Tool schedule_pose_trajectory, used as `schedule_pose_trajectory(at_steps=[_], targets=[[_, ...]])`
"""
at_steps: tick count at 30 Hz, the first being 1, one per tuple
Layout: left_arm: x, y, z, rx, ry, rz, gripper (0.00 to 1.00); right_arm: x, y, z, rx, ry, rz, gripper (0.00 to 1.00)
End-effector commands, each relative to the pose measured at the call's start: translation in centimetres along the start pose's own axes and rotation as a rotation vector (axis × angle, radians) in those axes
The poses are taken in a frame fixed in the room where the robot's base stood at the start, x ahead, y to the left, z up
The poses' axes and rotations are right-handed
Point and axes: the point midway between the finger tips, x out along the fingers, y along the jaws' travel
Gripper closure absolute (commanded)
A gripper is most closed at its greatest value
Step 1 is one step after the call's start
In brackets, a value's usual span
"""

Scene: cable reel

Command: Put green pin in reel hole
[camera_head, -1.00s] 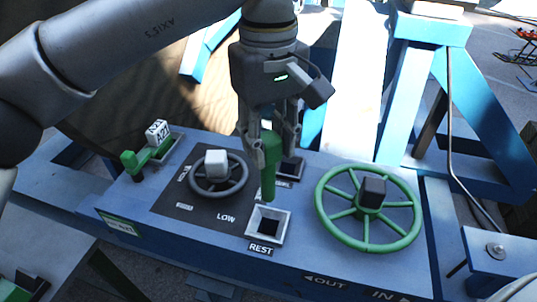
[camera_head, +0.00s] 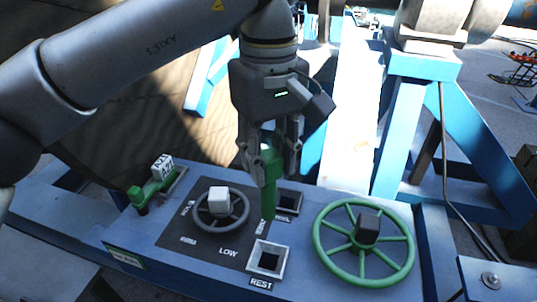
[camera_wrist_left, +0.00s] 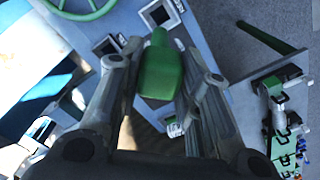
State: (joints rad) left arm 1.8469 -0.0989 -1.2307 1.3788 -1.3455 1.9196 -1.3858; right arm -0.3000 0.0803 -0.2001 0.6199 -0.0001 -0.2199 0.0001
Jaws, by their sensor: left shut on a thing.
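My left gripper (camera_head: 268,160) is shut on the green pin (camera_head: 268,195), which hangs upright above the blue panel (camera_head: 195,268). The pin's lower end is in the air between two square sockets. The far socket (camera_head: 290,201), whose label is partly hidden and ends in "EL", lies just right of the pin. The REST socket (camera_head: 268,259) is empty and lies nearer the front. In the left wrist view the pin (camera_wrist_left: 160,70) sits between the fingers, with the far socket (camera_wrist_left: 108,45) to its left and the REST socket (camera_wrist_left: 160,14) above. My right gripper is not in view.
A green handwheel (camera_head: 363,277) stands right of the sockets. A smaller grey wheel (camera_head: 220,226) with a white knob is left of the pin. A green lever (camera_head: 150,188) is at the panel's left. Blue frame beams (camera_head: 400,120) rise behind.

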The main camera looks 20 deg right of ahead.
Motion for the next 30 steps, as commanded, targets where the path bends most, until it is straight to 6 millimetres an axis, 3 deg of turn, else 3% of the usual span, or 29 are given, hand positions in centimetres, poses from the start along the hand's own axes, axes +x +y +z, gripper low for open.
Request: schedule_pose_trajectory(at_steps=[22,30], targets=[[-4.8,0.0,0.0,0.000,0.000,0.001,1.00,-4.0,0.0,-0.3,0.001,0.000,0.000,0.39],[-5.2,0.0,0.0,0.000,0.000,0.001,1.00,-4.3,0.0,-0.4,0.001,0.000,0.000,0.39]])
